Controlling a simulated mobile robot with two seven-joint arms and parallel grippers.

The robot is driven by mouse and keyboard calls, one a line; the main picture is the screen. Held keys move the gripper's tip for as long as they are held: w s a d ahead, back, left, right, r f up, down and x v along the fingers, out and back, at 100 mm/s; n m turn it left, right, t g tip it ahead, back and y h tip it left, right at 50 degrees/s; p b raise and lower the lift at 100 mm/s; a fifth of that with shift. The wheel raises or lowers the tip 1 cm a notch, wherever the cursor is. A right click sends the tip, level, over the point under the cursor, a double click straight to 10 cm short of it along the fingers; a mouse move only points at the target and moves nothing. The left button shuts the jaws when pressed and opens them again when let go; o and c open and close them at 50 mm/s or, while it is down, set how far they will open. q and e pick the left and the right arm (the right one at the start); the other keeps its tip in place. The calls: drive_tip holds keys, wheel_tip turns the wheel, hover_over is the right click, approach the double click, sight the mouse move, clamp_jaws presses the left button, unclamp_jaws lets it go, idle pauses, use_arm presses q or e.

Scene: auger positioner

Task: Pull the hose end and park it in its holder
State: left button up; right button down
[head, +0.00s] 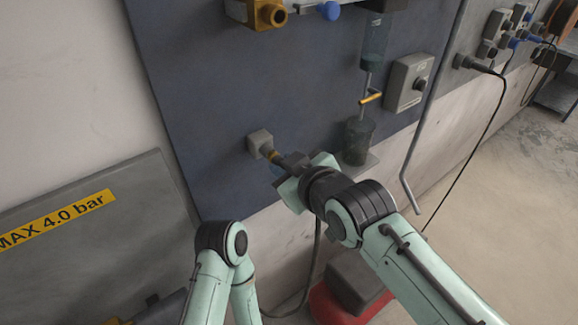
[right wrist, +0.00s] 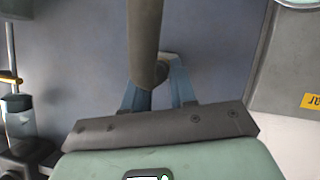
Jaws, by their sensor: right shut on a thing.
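The hose end (head: 291,162) is a dark piece with a yellow ring, in the middle of the head view. Its tip is at a small light grey block (head: 257,141) on the blue-grey panel; I cannot tell whether it is seated in it. My right gripper (head: 282,175) is shut on the hose end. In the right wrist view, the hose end's dark cylinder (right wrist: 146,40) runs down from the top edge towards the blue fingers of this gripper (right wrist: 157,95). A dark hose (head: 317,250) hangs below the gripper. My left gripper is out of view; only its arm shows.
A clear cup (head: 357,142) stands on a small shelf right of the gripper, under a yellow valve handle (head: 371,98). A grey switch box (head: 408,83) is beside it. A brass fitting (head: 268,14) is above. A red-based object (head: 340,305) stands on the floor.

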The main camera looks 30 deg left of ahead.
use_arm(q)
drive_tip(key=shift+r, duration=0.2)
use_arm(e)
drive_tip(key=shift+w+a, duration=0.1)
drive_tip(key=shift+a, duration=0.15)
drive_tip(key=c, duration=0.8)
unclamp_jaws()
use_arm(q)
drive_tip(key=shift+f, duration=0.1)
use_arm(e)
drive_tip(key=shift+s+d+r, duration=0.2)
drive_tip(key=shift+d+r, duration=0.05)
drive_tip(key=shift+d, duration=0.15)
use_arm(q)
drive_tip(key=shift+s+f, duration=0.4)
use_arm(e)
drive_tip(key=v, duration=1.2)
drive_tip(key=shift+s, duration=0.2)
